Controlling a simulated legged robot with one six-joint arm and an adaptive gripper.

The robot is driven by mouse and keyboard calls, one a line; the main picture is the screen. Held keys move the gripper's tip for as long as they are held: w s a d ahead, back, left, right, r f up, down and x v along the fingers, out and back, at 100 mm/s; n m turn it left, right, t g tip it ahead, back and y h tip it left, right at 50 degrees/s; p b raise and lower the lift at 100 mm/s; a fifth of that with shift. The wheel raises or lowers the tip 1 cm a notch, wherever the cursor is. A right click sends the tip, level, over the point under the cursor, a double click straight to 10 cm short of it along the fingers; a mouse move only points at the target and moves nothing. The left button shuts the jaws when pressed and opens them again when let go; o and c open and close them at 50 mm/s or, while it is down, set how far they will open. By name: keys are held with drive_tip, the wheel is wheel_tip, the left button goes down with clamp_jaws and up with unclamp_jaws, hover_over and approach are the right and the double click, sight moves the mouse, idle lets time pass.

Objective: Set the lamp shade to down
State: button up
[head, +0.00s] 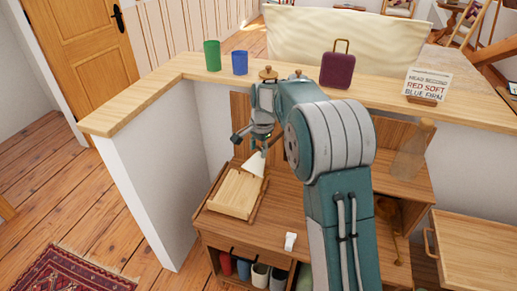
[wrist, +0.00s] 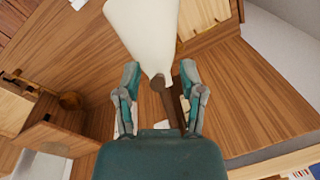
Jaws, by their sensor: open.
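The lamp shade (head: 254,165) is a white cone above the desk, just below my gripper (head: 255,142) in the head view. In the wrist view the shade (wrist: 146,32) fills the top middle, its wide end away from me and its narrow end toward my gripper (wrist: 159,72). A brown lamp arm (wrist: 186,82) shows behind the narrow end. My gripper is open, with one finger on each side of the narrow end. I cannot tell whether either finger touches it. My arm hides much of the lamp in the head view.
A wooden box (head: 233,194) sits on the desk (head: 283,197) beside the shade. A ledge (head: 130,110) behind carries a green cup (head: 212,55), a blue cup (head: 240,63), a purple case (head: 338,70) and a sign (head: 428,85). A small white object (head: 290,241) lies near the desk's front.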

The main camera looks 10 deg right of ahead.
sight(255, 158)
drive_tip(key=shift+c, duration=0.3)
clamp_jaws()
drive_tip(key=shift+s+a+f, duration=0.1)
drive_tip(key=shift+s+a+f+t+h, duration=0.1)
drive_tip(key=shift+a+f+t+h, duration=0.05)
drive_tip(key=shift+t+h, duration=0.55)
drive_tip(key=shift+s+a+f+t+h, duration=0.1)
drive_tip(key=shift+f+t+h, duration=0.1)
drive_tip(key=shift+t+h, duration=0.35)
drive_tip(key=shift+s+a+f+t+h, duration=0.1)
drive_tip(key=shift+f+t+h, duration=0.1)
drive_tip(key=shift+t+h, duration=0.35)
drive_tip(key=shift+a+f+n+t+h, duration=0.1)
drive_tip(key=shift+f+n+t+h, duration=0.2)
drive_tip(key=shift+t+h, duration=0.55)
drive_tip(key=shift+f+n+t+h, duration=0.1)
drive_tip(key=shift+f+t+h, duration=0.3)
drive_tip(key=shift+t+h, duration=0.45)
drive_tip(key=shift+f+h, duration=0.1)
drive_tip(key=shift+h, duration=0.2)
